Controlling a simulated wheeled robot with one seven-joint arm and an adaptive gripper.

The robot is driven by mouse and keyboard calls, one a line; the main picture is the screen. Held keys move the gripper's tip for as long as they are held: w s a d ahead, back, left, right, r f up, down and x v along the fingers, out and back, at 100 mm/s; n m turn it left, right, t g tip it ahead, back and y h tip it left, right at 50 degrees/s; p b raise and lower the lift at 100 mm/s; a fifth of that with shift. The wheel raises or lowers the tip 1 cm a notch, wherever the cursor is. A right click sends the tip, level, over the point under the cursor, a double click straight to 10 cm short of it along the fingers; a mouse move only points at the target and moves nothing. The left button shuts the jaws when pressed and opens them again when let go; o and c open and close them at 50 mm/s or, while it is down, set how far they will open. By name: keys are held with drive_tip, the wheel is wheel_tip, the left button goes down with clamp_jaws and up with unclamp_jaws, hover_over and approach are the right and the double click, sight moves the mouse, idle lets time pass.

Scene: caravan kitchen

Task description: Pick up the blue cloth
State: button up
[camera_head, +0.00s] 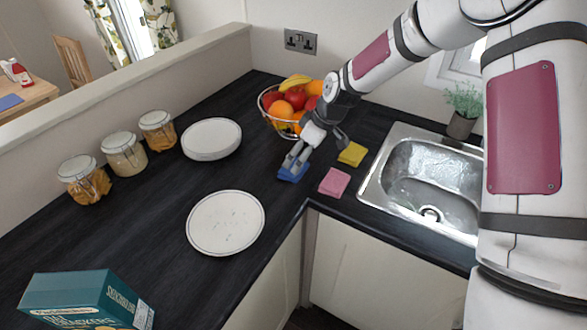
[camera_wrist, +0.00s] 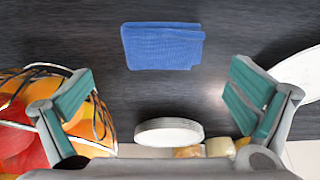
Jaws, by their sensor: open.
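The blue cloth (camera_head: 292,172) lies folded on the dark worktop, near its inner corner edge. In the wrist view the blue cloth (camera_wrist: 162,46) lies flat ahead of the jaws, centred between them and apart from both fingers. My gripper (camera_head: 294,160) is just above the cloth in the head view and covers part of it. In the wrist view my gripper (camera_wrist: 158,98) has its two green-padded fingers spread wide with nothing between them.
A wire fruit bowl (camera_head: 268,102) stands close behind my gripper. A pink cloth (camera_head: 334,181) and a yellow cloth (camera_head: 352,153) lie to the right, beside the sink (camera_head: 374,190). A speckled plate (camera_head: 226,222) is at the left front, with stacked plates (camera_head: 211,139) farther back.

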drive_tip(key=x, duration=0.2)
drive_tip(key=p+x, duration=0.1)
drive_tip(key=x, duration=0.1)
drive_tip(key=shift+s, duration=0.35)
drive_tip(key=shift+w+a+f, duration=0.2)
drive_tip(key=shift+f, duration=0.45)
drive_tip(key=c, duration=1)
